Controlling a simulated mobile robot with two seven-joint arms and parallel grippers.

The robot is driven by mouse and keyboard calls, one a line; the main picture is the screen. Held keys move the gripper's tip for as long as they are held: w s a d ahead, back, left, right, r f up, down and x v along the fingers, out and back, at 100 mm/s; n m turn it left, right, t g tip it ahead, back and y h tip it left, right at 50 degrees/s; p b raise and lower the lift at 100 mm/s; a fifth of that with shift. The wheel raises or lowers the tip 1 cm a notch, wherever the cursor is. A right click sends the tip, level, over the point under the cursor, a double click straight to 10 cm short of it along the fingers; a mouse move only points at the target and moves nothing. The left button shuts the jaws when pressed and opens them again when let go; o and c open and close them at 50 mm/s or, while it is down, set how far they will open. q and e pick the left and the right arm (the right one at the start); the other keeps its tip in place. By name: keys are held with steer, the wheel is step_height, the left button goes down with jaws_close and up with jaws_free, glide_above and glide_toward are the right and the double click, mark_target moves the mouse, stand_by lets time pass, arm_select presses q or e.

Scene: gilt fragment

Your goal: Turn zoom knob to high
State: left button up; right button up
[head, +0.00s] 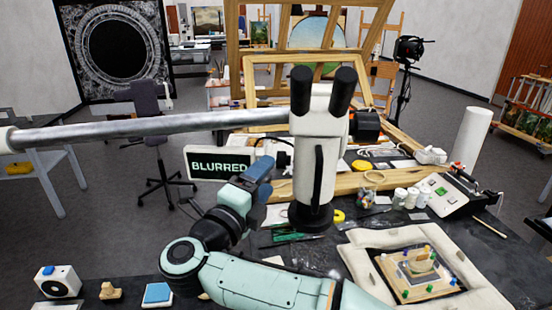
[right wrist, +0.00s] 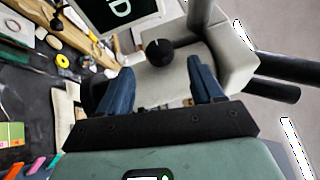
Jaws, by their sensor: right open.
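The white microscope (head: 319,150), with two black eyepieces, stands at the middle of the workbench on a long metal boom. The zoom knob (right wrist: 158,52) is a round black knob with a small pale mark, on the microscope's pale body (right wrist: 185,75) in the right wrist view. My right gripper (head: 262,178) is beside the microscope's left side in the head view. Its blue fingers (right wrist: 160,66) are open and spread to either side of the knob, apart from it, with nothing between them. My left gripper is not in view.
A screen (head: 219,163) reading BLURRED stands left of the microscope. A pale padded cushion (head: 355,258) bears a fragment (head: 420,262) with coloured pins at the front right.

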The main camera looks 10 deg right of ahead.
mark_target(284, 160)
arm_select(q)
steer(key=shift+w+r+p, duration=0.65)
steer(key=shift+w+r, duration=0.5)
arm_select(e)
steer(key=x, duration=0.5)
steer(key=shift+w+d, duration=0.1)
steer(key=shift+w, duration=0.2)
